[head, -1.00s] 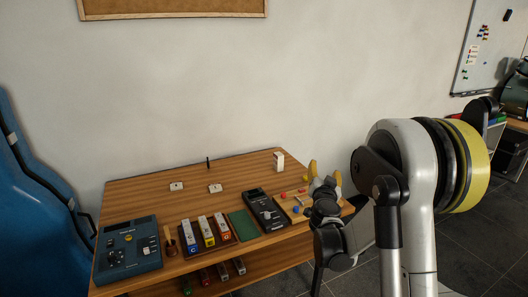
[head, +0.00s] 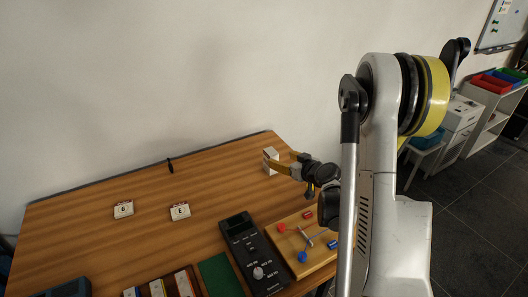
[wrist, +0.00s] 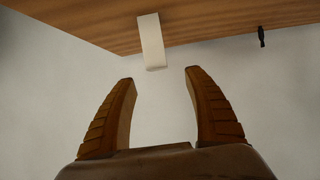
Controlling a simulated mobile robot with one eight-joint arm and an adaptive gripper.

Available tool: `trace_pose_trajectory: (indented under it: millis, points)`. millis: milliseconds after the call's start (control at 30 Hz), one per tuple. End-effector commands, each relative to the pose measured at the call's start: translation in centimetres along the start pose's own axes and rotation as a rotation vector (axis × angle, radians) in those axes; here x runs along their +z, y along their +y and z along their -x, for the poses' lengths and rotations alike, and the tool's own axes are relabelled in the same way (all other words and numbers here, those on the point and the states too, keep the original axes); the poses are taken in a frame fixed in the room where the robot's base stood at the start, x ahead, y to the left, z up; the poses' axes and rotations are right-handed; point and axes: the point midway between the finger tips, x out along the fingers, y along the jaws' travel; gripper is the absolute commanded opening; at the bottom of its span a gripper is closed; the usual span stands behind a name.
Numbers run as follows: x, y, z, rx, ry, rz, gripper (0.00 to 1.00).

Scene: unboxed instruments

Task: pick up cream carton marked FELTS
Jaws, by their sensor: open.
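The cream carton (head: 270,161) stands upright near the far right edge of the wooden table. Its lettering cannot be read. In the wrist view the carton (wrist: 151,42) shows as a pale block just beyond the fingertips, roughly in line with the gap and a little to the left. Whether a finger touches the carton cannot be told.
A black meter (head: 254,258) and a wooden board with coloured knobs (head: 276,242) lie nearer, below the gripper. Two small white cards (head: 124,209) (head: 180,211) and a dark upright peg (head: 170,165) are farther left. The table (head: 225,185) between is clear. A wall stands behind.

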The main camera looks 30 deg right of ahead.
Motion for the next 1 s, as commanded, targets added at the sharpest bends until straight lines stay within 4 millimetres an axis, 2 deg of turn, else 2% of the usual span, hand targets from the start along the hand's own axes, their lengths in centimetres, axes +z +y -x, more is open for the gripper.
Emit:
trace_pose_trajectory:
  millis: [700,800,1000]
  points:
    - [0.4,0.7,-9.9,-0.003,-0.001,0.0,0.61]
    - [0.3,0.7,-10.6,-0.001,0.0,0.001,0.61]
    - [0.1,0.8,-10.7,0.0,0.0,0.001,0.61]
